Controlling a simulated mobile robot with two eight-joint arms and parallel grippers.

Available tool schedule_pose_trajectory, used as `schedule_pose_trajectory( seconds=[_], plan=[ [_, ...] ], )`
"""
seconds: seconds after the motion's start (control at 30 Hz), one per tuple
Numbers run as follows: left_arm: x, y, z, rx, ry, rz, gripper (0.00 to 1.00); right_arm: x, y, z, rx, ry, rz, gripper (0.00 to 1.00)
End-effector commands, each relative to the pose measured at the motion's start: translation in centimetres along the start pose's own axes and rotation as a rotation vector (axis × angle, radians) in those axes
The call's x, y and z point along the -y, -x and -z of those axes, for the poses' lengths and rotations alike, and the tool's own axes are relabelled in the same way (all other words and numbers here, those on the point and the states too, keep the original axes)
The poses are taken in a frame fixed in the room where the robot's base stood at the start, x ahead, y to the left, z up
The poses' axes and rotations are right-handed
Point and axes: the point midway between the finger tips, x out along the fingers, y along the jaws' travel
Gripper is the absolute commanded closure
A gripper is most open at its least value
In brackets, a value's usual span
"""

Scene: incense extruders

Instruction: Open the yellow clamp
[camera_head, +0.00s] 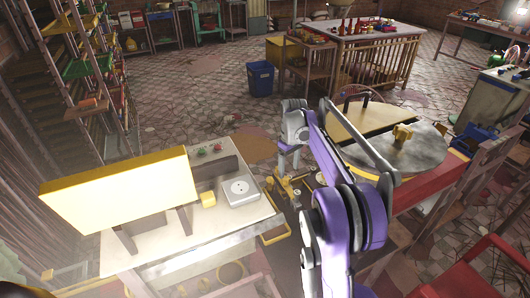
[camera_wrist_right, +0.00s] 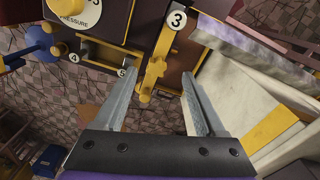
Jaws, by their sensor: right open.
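The yellow clamp (camera_wrist_right: 155,70) shows in the right wrist view as an upright yellow lever beside a round label "3". It stands on a dark machine panel with yellow trim. My right gripper (camera_wrist_right: 161,75) is open, with one finger on each side of the clamp's lower part. I cannot tell whether either finger touches it. In the head view my right arm reaches down over the machine, and its gripper (camera_head: 289,160) is small there. Yellow machine parts (camera_head: 284,188) show below it, but the clamp is not clear. My left gripper is not in view.
A bench (camera_head: 140,248) with a large yellow panel (camera_head: 120,200) stands at the left. A round table (camera_head: 420,155) is at the right, close to my right arm. In the wrist view a "PRESSURE" knob (camera_wrist_right: 68,8) is at upper left. Tiled floor lies beyond.

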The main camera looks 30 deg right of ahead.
Motion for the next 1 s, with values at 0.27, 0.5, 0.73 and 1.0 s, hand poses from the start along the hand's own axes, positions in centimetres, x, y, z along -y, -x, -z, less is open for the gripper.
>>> schedule_pose_trajectory(
  seconds=[0.27, 0.5, 0.73, 1.0],
  plan=[
    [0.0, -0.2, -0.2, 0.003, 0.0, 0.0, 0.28, 0.0, -4.1, 0.0, 0.0, 0.001, 0.0, 0.28],
    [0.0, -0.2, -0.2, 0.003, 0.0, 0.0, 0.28, 0.0, -4.8, 0.0, 0.0, 0.001, 0.0, 0.28],
    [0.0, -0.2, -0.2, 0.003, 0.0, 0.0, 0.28, 0.0, -4.7, 0.0, 0.0, 0.001, 0.001, 0.42],
    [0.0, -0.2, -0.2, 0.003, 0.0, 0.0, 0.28, 0.1, -4.7, 0.1, 0.0, 0.002, 0.003, 0.91]
  ],
)
